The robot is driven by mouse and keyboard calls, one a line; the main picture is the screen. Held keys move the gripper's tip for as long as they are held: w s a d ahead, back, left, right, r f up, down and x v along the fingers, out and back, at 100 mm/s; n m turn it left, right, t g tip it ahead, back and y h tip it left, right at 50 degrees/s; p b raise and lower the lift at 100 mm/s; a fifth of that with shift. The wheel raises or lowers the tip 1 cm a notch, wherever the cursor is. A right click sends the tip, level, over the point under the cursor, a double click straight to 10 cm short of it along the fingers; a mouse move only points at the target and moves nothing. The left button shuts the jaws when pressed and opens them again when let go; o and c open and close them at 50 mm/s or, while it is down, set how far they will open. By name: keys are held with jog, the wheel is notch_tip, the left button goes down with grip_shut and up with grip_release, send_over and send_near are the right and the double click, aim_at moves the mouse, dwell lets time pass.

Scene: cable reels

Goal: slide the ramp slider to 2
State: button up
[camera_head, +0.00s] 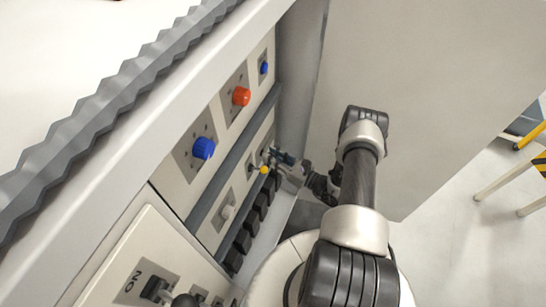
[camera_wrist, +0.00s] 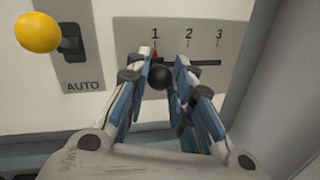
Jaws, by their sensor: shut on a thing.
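The ramp slider's round black knob (camera_wrist: 160,77) shows in the wrist view, at the left end of a dark horizontal slot (camera_wrist: 207,62). A small red marker sits by the knob, just under the numeral 1. The numerals 2 (camera_wrist: 188,34) and 3 lie to the right above the slot. My gripper (camera_wrist: 161,82) has its blue-padded fingers on either side of the knob, shut on it; the fingers partly hide the slot. In the head view my gripper (camera_head: 283,158) reaches the panel's far lower part, and the slider is too small to make out there.
A yellow ball-ended lever (camera_wrist: 37,32) on an AUTO plate stands left of the slider. Blue (camera_head: 204,148) and orange (camera_head: 241,96) knobs line the panel above. Several black blocks (camera_head: 242,241) run along below. A grey wall closes off the panel's far end.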

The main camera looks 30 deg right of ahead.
grip_shut()
jog(key=w+d+b, duration=0.2)
jog(key=d+b, duration=0.1)
jog(key=shift+w+f, duration=0.1)
jog(key=shift+w, duration=0.15)
jog(key=o, duration=0.8)
grip_release()
jog(key=shift+c, duration=0.2)
jog(key=shift+d, duration=0.1)
